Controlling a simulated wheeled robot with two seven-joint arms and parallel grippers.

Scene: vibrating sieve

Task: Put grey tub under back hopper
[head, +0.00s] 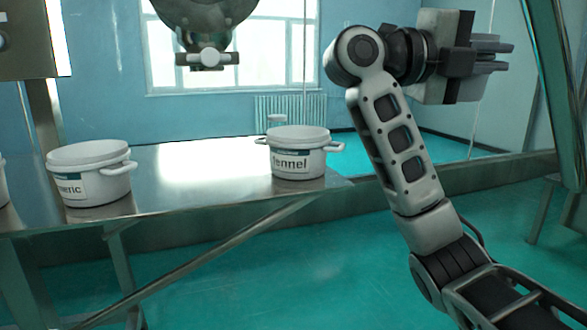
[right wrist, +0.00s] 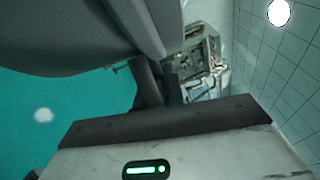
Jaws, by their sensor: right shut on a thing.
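My right gripper (head: 490,56) is raised at the upper right of the head view, past the table's right end. It is shut. In the right wrist view a large grey curved body (right wrist: 65,35), seemingly the grey tub, fills the upper left, against the dark fingers (right wrist: 155,85). Its full shape and any label are cut off, and I cannot make it out in the head view. A grey rounded metal body with an outlet (head: 208,57), possibly a hopper, hangs at the top of the head view. My left gripper is not in view.
A metal table (head: 200,165) carries a lidded pale tub labelled fennel (head: 300,165) near its right end and another pale tub (head: 92,188) at left. A further tub is cut off at the left edge. A steel post (head: 553,75) stands at right. Green floor is clear in front.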

